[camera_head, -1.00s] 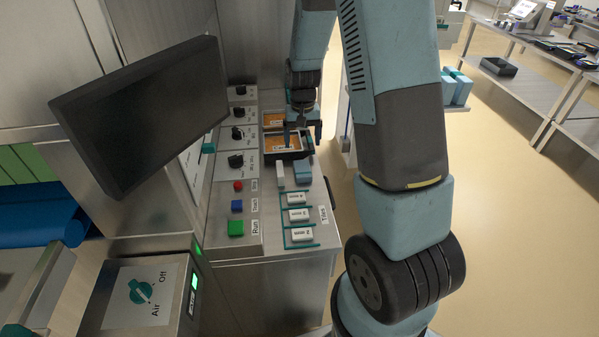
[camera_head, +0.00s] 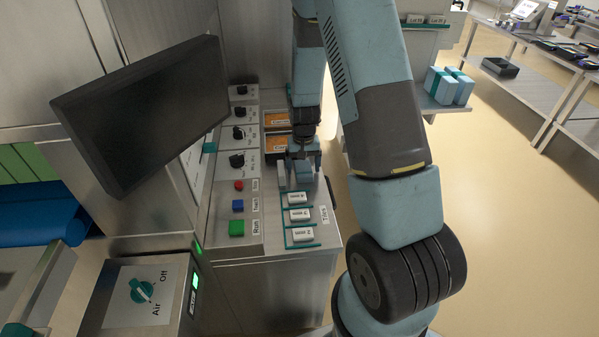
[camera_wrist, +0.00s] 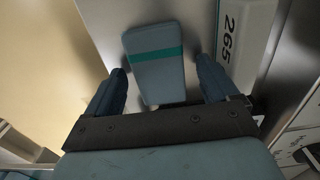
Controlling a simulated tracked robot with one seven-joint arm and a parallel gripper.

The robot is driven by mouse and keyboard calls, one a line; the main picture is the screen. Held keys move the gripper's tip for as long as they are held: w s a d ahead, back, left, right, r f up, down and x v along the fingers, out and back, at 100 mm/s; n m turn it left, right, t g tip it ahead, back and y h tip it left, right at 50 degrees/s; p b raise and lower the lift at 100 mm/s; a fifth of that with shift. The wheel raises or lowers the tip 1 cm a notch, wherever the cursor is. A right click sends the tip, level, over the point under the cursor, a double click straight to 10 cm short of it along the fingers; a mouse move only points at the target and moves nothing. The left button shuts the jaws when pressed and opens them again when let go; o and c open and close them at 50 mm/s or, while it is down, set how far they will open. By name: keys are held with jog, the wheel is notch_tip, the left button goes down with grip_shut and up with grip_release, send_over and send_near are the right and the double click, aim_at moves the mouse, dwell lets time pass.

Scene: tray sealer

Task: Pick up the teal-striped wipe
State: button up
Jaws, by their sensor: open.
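The teal-striped wipe (camera_wrist: 155,75) is a blue-grey block with a teal band across it, lying on the steel counter in the wrist view. My gripper (camera_wrist: 165,72) is open, with one blue finger on each side of the wipe and small gaps showing. The wipe's near end is partly hidden by the gripper body. In the head view my gripper (camera_head: 301,168) points down over the counter beside the white block, and it hides most of the wipe.
Orange-filled trays (camera_head: 276,120) sit behind my gripper. Several white blocks (camera_head: 299,214) stand in teal-edged slots in front. Knobs and buttons (camera_head: 236,204) line the panel to the left.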

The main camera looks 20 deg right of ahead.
jog(key=shift+f, duration=0.15)
jog(key=shift+c, duration=0.5)
jog(key=c, duration=1.1)
jog(key=shift+r, duration=0.6)
jog(key=s+r, duration=0.1)
jog(key=r, duration=0.1)
jog(key=s+r, duration=0.2)
jog(key=r, duration=0.1)
jog(key=s+r, duration=0.1)
jog(key=r, duration=0.1)
jog(key=shift+s+r, duration=0.3)
jog(key=shift+s, duration=0.05)
jog(key=s+r, duration=0.1)
jog(key=s, duration=0.2)
jog(key=s+r, duration=0.1)
jog(key=s, duration=0.2)
jog(key=s+r, duration=0.2)
jog(key=s, duration=0.1)
jog(key=shift+s+r, duration=0.1)
jog(key=shift+s, duration=0.05)
